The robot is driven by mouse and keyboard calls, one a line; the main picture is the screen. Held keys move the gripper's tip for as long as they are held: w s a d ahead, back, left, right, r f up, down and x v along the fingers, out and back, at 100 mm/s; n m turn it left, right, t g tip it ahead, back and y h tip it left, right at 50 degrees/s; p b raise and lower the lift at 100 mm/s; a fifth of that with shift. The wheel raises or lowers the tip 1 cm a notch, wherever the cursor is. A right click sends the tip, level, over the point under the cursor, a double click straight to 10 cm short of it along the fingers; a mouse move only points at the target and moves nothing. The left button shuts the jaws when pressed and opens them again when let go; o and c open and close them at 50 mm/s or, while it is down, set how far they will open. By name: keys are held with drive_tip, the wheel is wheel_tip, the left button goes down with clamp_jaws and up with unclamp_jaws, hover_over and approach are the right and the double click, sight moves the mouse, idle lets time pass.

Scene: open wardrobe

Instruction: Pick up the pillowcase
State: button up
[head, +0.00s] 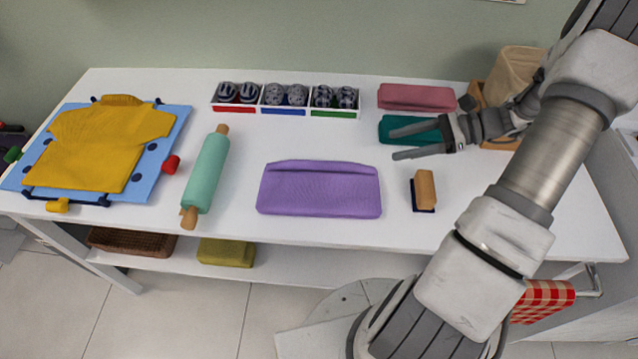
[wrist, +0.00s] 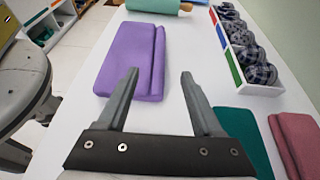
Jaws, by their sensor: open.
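Three folded cloths lie flat on the white table, and I cannot tell for certain which is the pillowcase. The purple folded cloth (head: 318,190) is the largest, at the front middle; in the wrist view it lies ahead of my fingers, toward the left (wrist: 128,55). The teal folded cloth (head: 392,124) is at the back right, partly hidden by my gripper (head: 393,144). The pink folded cloth (head: 416,97) lies behind the teal one. My gripper is open and empty, above the table beside the teal cloth, with its fingers (wrist: 160,73) pointing toward the table's left.
A divided tray (head: 285,110) of rolled socks stands at the back. A green rolling pin (head: 206,172) and a yellow shirt on a blue board (head: 165,165) are at left. A wooden brush (head: 424,188) lies right of the purple cloth. A tan bin (head: 515,72) stands back right.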

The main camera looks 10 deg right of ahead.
drive_tip(key=b, duration=0.1)
approach(322, 162)
drive_tip(key=x, duration=0.2)
drive_tip(key=shift+a, duration=0.45)
drive_tip(key=x, duration=0.5)
drive_tip(key=shift+f+b, duration=0.15)
drive_tip(key=shift+b, duration=0.15)
clamp_jaws()
